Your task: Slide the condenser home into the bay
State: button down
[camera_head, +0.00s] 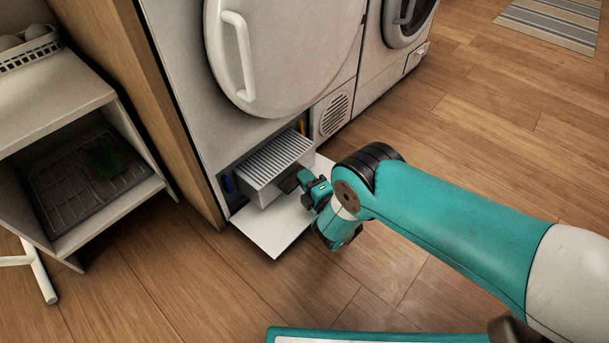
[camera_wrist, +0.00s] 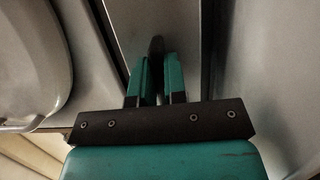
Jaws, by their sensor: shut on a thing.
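The condenser (camera_head: 276,160) is a pale grey block with a finned top. It sits partly inside the bay (camera_head: 232,205) low in the white machine, and its front part sticks out over the opened flap (camera_head: 276,236). My gripper (camera_head: 302,184) is at its front face, shut on a dark handle there. In the wrist view my gripper's teal fingers (camera_wrist: 158,78) are close together around a dark upright piece (camera_wrist: 157,47), with a grey surface beyond. The condenser's rear end and the inside of the bay are hidden.
The round door (camera_head: 285,45) is above. A wooden panel (camera_head: 165,110) and white shelf unit (camera_head: 60,120) stand left. Floor in front is clear.

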jog(key=shift+s+d+r+p, duration=0.2)
jog(key=shift+s+d+p, duration=0.75)
jog(key=shift+p, duration=1.75)
jog(key=shift+s+d+p, duration=0.55)
jog(key=shift+d+p, duration=0.35)
jog(key=shift+p, duration=0.5)
jog(key=shift+d+f, duration=0.1)
jog(key=shift+s, duration=0.1)
